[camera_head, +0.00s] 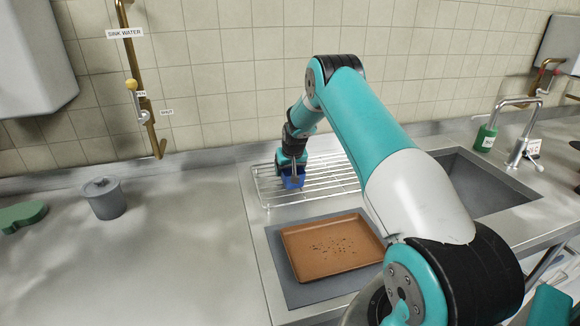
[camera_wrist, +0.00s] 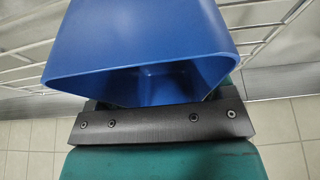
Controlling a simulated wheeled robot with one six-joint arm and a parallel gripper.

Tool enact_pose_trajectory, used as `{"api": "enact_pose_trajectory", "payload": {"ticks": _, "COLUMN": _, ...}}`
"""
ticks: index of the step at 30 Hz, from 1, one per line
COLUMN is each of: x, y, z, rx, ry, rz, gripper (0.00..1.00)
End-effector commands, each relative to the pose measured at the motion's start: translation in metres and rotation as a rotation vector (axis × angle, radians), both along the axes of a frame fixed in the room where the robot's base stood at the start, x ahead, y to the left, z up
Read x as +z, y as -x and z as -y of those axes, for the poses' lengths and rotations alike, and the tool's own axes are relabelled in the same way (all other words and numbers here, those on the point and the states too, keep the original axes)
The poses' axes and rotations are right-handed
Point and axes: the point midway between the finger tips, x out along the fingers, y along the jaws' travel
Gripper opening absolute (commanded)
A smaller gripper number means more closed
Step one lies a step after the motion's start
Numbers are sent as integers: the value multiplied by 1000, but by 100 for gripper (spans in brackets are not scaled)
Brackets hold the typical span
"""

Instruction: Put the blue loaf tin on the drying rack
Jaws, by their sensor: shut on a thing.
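The blue loaf tin (camera_head: 293,182) is at my gripper (camera_head: 291,171), over the left part of the wire drying rack (camera_head: 325,184). In the wrist view the blue loaf tin (camera_wrist: 150,45) fills the upper middle, with its open mouth facing the camera. My gripper (camera_wrist: 155,122) is shut on the tin's near wall; a dark finger bar with screws lies across it. The rack's wires (camera_wrist: 280,25) show behind the tin. I cannot tell whether the tin touches the rack.
A brown tray (camera_head: 300,262) with dark crumbs lies on a grey mat in front of the rack. A sink basin (camera_head: 490,190) and tap (camera_head: 515,125) are at the right. A grey lidded pot (camera_head: 105,200) stands at the left. The brass pipe (camera_head: 140,90) hangs at the back left.

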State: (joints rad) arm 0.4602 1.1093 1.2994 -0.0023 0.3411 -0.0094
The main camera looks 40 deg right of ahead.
Motion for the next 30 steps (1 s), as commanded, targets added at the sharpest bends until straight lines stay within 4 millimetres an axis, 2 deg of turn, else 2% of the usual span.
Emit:
{"api": "enact_pose_trajectory", "payload": {"ticks": 8, "x": -3, "y": -1, "z": 0, "rx": 0, "ry": 1, "rz": 2, "gripper": 48}}
{"api": "enact_pose_trajectory", "payload": {"ticks": 9, "x": -2, "y": 0, "z": 0, "rx": 0, "ry": 1, "rz": 2, "gripper": 81}}
{"api": "enact_pose_trajectory", "payload": {"ticks": 12, "x": -1, "y": 0, "z": 0, "rx": 0, "ry": 0, "rz": 1, "gripper": 100}}
{"api": "enact_pose_trajectory", "payload": {"ticks": 22, "x": 5, "y": 0, "z": -1, "rx": 0, "ry": 1, "rz": 2, "gripper": 100}}
{"api": "enact_pose_trajectory", "payload": {"ticks": 26, "x": 23, "y": 7, "z": -4, "rx": 0, "ry": 2, "rz": 4, "gripper": 100}}
{"api": "enact_pose_trajectory", "payload": {"ticks": 30, "x": 51, "y": 18, "z": -9, "rx": 0, "ry": 2, "rz": 5, "gripper": 100}}
